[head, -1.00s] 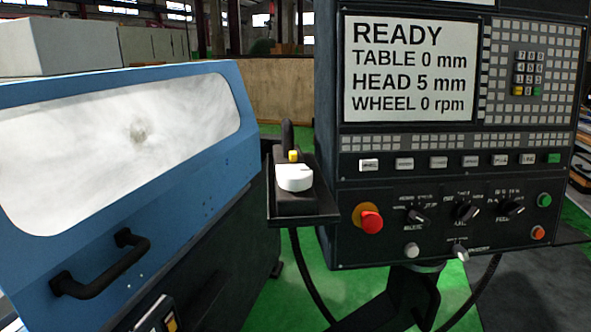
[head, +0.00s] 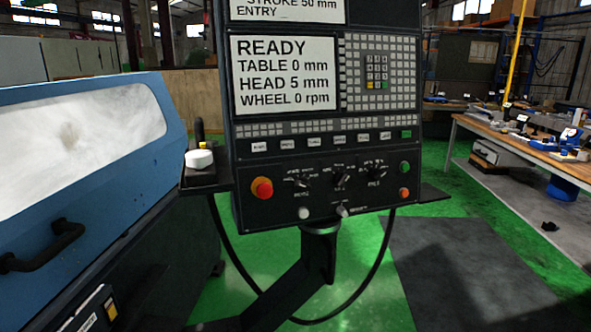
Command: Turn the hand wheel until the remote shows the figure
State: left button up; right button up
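The remote (head: 203,178), a dark handheld unit, sits on a small dark shelf at the left side of the control panel. The white round hand wheel (head: 199,159) is on its upper face, with a small yellow part just above it. The panel's screen (head: 286,74) reads READY, TABLE 0 mm, HEAD 5 mm, WHEEL 0 rpm. Any figure on the remote itself is too small to read. Neither of my grippers is in view.
The control panel (head: 322,222) stands on a dark bent arm, with a red stop knob (head: 262,188) near the shelf. The blue grinder cover (head: 166,190) with its black handle (head: 45,247) is at left. A wooden workbench (head: 500,137) stands at right. Green floor and a grey mat (head: 450,275) are clear.

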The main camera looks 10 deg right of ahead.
aim_at(198, 159)
jog(key=z, duration=0.25)
jog(key=k, duration=0.5)
jog(key=z, duration=0.8)
jog(key=i, duration=1.4)
jog(key=u, duration=1.35)
jog(key=i, duration=0.5)
jog(key=u, duration=0.55)
